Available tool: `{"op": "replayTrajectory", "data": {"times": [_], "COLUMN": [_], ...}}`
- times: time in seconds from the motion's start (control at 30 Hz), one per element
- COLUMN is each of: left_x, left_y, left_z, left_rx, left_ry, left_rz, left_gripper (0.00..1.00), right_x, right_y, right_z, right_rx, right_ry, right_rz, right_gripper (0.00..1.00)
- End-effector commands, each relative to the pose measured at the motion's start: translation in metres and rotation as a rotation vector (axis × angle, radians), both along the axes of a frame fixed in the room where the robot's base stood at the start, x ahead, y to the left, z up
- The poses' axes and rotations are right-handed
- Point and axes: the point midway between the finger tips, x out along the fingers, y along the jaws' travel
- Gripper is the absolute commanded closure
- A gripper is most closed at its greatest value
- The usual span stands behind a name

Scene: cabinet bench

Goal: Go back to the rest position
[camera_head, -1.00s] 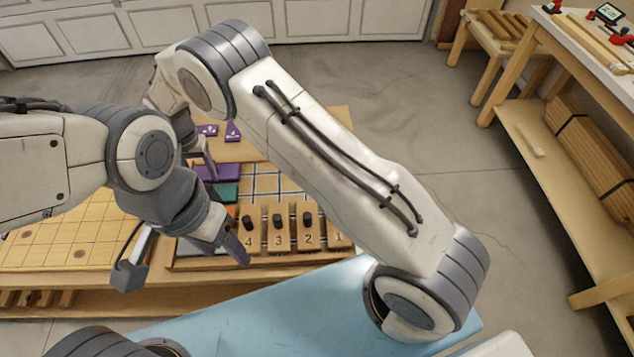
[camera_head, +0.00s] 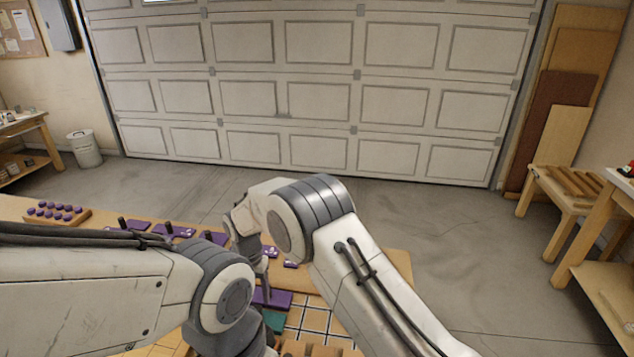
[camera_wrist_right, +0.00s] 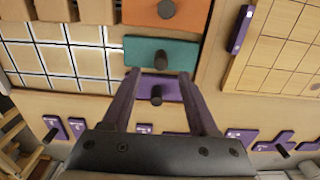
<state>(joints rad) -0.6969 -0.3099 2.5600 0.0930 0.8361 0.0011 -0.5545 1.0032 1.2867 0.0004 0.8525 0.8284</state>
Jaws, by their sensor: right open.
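My right gripper (camera_head: 264,277) hangs fingers-down at the far end of the bench, partly hidden behind my arms in the head view. In the right wrist view my right gripper (camera_wrist_right: 158,82) is open, with two dark purple fingers apart. A purple block (camera_wrist_right: 170,86) with a black knob shows between the fingers; I cannot tell how far above it they are. It also shows in the head view (camera_head: 272,299), beside a teal block (camera_head: 275,320). My left arm crosses the lower left; its gripper is below the head view's edge.
A white-lined grid (camera_wrist_right: 57,60) and an orange block (camera_wrist_right: 180,16) lie near the teal block. Purple pieces (camera_head: 172,230) line the far bench edge, with a peg rack (camera_head: 58,215) at left. A wooden stand (camera_head: 562,200) is at right. The floor beyond the bench is clear.

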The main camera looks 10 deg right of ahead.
Motion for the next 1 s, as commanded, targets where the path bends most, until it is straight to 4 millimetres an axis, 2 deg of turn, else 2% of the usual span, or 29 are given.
{"op": "replayTrajectory", "data": {"times": [0.17, 0.3, 0.5, 0.63, 0.8, 0.9, 1.0], "left_x": [0.0, 0.0, 0.0, 0.0, 0.0, 0.0, 0.0], "left_y": [0.0, 0.0, 0.0, 0.0, 0.0, 0.0, 0.0], "left_z": [0.0, 0.0, 0.0, 0.0, 0.0, 0.0, 0.0], "left_rx": [0.0, 0.0, 0.0, 0.0, 0.0, 0.0, 0.0], "left_ry": [0.0, 0.0, 0.0, 0.0, 0.0, 0.0, 0.0], "left_rz": [0.0, 0.0, 0.0, 0.0, 0.0, 0.0, 0.0], "left_gripper": [0.4, 0.4, 0.4, 0.4, 0.4, 0.4, 0.4], "right_x": [-0.023, -0.068, -0.148, -0.204, -0.269, -0.295, -0.311], "right_y": [-0.002, -0.015, -0.047, -0.076, -0.114, -0.131, -0.142], "right_z": [0.047, 0.102, 0.162, 0.185, 0.194, 0.192, 0.19], "right_rx": [0.013, 0.028, 0.049, 0.061, 0.076, 0.081, 0.084], "right_ry": [-0.008, -0.012, -0.021, -0.028, -0.036, -0.041, -0.043], "right_rz": [0.095, 0.244, 0.467, 0.611, 0.778, 0.847, 0.891], "right_gripper": [0.4, 0.4, 0.4, 0.4, 0.4, 0.4, 0.4]}}
